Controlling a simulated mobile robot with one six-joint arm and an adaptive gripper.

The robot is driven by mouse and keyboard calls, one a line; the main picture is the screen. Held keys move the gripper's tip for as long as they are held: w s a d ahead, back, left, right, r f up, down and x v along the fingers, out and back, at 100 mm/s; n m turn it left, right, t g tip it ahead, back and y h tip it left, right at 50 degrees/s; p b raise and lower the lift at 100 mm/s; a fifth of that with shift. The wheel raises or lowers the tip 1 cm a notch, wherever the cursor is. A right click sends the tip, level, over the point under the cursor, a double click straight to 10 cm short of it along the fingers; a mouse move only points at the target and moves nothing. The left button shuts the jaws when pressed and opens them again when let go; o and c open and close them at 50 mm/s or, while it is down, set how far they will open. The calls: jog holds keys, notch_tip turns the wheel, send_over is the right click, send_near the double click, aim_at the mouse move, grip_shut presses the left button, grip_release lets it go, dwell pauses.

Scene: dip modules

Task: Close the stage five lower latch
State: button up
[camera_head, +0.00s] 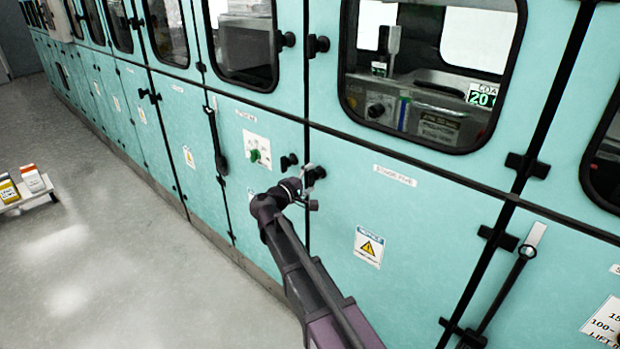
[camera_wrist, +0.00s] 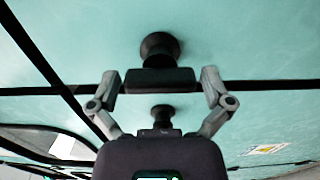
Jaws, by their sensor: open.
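The stage five lower door (camera_head: 440,215) is a teal panel with a "STAGE FIVE" label. Its dark latch (camera_head: 319,173) sits near the door's upper left edge, partly hidden by my gripper (camera_head: 308,188). In the wrist view, a round black knob with a wide dark bar (camera_wrist: 158,80) lies ahead, between the spread fingers of my gripper (camera_wrist: 159,80). The fingers are open, one on each side of the bar, with gaps showing. A second dark knob (camera_wrist: 162,113) shows across the black seam, partly hidden by my gripper body.
The neighbouring lower door has its own dark latch (camera_head: 289,161) close to the left. Above are windowed doors with black latches (camera_head: 318,45). A black lever (camera_head: 500,285) stands to the right. A low white stand (camera_head: 30,195) holds boxes at far left; the floor between is clear.

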jog(key=v, duration=1.2)
dwell(0.5)
jog(key=s+d+f+m+g+y, duration=0.1)
jog(key=d+f+m+g, duration=0.2)
jog(key=d, duration=0.4)
jog(key=s+d+f+g, duration=0.1)
jog(key=d+f+g, duration=0.1)
jog(key=d+f, duration=0.3)
jog(key=s+d+f+m+g+y, duration=0.1)
jog(key=s+d+f+m+g, duration=0.15)
jog(key=d, duration=0.55)
jog(key=s+d+f+m+g+y, duration=0.5)
jog(key=s+d+f+g+y, duration=0.25)
jog(key=s+d+y, duration=0.35)
notch_tip(320, 180, up, 16)
jog(key=s+a+h+p, duration=0.1)
jog(key=h+p, duration=0.1)
jog(key=p, duration=1.5)
jog(key=shift+r+t, duration=0.2)
jog(key=shift+t, duration=0.2)
